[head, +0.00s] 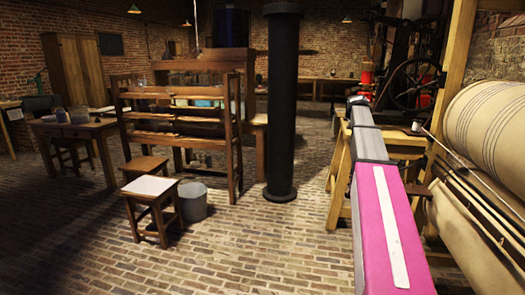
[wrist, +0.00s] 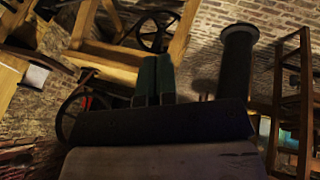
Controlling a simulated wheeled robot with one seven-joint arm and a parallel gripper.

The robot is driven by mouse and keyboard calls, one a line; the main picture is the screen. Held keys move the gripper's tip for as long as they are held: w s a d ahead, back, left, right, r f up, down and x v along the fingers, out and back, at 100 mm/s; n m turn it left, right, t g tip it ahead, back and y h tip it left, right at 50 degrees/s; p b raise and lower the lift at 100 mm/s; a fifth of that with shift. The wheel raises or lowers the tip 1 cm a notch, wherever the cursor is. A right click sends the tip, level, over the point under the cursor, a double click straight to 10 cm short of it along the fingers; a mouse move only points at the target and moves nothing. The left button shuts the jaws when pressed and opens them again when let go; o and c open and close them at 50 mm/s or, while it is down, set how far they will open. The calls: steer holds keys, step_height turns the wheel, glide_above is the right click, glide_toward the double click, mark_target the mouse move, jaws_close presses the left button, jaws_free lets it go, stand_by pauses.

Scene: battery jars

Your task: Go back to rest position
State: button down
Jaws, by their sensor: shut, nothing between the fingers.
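My gripper (wrist: 156,76) shows in the wrist view as two dark green fingers side by side, closed together with nothing held between them. In the head view my pink and grey arm stretches forward along the right side, and the fingers cannot be made out at its far end. The wrist view is tilted, with the brick floor and wooden frames beyond the fingers. No battery jar can be clearly made out in either view.
A black column (head: 281,110) stands mid-room. A wooden loom frame (head: 238,135), a white-topped stool (head: 149,186) and a grey bucket (head: 192,202) are left of it. A large cloth roll (head: 488,125) stands close right of my arm. Brick floor (head: 270,245) is open in front.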

steer(key=s+a+f+g+y, duration=0.1)
steer(key=s+a+f, duration=0.6)
steer(key=f, duration=0.4)
steer(key=s+a+f+g+y, duration=0.1)
steer(key=s+a+f, duration=0.65)
steer(key=f, duration=0.35)
steer(key=s+a+f+g+y, duration=0.1)
steer(key=s+a+f, duration=0.65)
steer(key=f, duration=0.25)
steer(key=s+a+f, duration=0.2)
steer(key=s+f, duration=0.2)
steer(key=s, duration=0.2)
steer(key=s+a+f+y, duration=0.1)
steer(key=s+a+f, duration=0.2)
steer(key=s, duration=0.4)
steer(key=shift+a+f+g, duration=0.3)
steer(key=shift+f+g, duration=0.1)
steer(key=shift+f, duration=0.15)
